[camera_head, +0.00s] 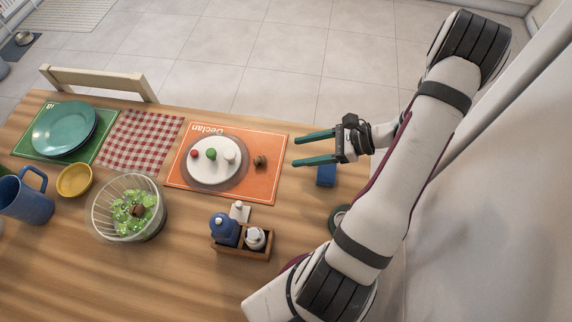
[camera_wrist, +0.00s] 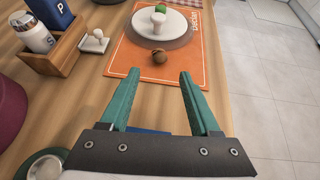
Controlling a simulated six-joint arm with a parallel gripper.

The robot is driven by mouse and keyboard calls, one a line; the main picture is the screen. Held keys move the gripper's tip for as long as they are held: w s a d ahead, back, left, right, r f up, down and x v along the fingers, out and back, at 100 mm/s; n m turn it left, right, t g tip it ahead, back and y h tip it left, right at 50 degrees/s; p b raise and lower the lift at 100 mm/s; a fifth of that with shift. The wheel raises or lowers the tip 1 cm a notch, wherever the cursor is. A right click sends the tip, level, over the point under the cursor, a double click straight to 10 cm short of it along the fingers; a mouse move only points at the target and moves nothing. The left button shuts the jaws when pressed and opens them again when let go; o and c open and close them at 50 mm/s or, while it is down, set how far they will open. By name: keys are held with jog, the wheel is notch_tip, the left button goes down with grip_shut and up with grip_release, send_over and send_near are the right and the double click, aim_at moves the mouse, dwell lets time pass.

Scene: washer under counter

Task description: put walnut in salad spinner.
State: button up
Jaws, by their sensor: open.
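The walnut (camera_head: 259,161) is a small brown ball on the orange placemat (camera_head: 262,183), just right of the round white plate. In the wrist view the walnut (camera_wrist: 159,57) lies ahead of the fingertips, between their lines. My gripper (camera_head: 297,150) is open and empty. Its green fingers point left toward the walnut, with a gap between. They also show in the wrist view (camera_wrist: 160,76). The salad spinner (camera_head: 97,219) is a clear bowl at the left, holding green leaves and a brown chunk (camera_head: 137,210) that I cannot identify.
The white plate (camera_head: 212,173) carries small red, green and white items. A wooden caddy (camera_head: 243,252) with blue and white shakers stands between the spinner and my arm. A yellow bowl (camera_head: 74,180) and blue mug (camera_head: 27,203) stand left. A blue block (camera_head: 326,175) is by my gripper.

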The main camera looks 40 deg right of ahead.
jog(key=s+a+r+n+g+h, duration=0.2)
jog(key=s+a+r+n+g, duration=0.1)
jog(key=a+r+n, duration=0.4)
jog(key=s+a+r+n+g+h, duration=0.1)
jog(key=s+a+r+n+g, duration=0.2)
jog(key=a+r+n+g, duration=0.3)
jog(key=a+r+n, duration=0.1)
jog(key=a+n, duration=0.1)
jog(key=a, duration=0.3)
jog(key=shift+s+h, duration=0.4)
jog(key=s+n+h, duration=0.1)
jog(key=s, duration=0.1)
jog(key=s+a+r+n+h, duration=0.1)
jog(key=s+n, duration=0.1)
jog(key=s+r+n+h, duration=0.1)
jog(key=s+n, duration=0.1)
jog(key=shift+s+a+t+h, duration=0.1)
jog(key=shift+a+t+h, duration=0.2)
jog(key=shift+a+t, duration=0.1)
jog(key=shift+c, duration=0.5)
jog(key=shift+s+d+n, duration=0.1)
jog(key=shift+s+n, duration=0.05)
jog(key=shift+n, duration=0.25)
jog(key=shift+c, duration=1)
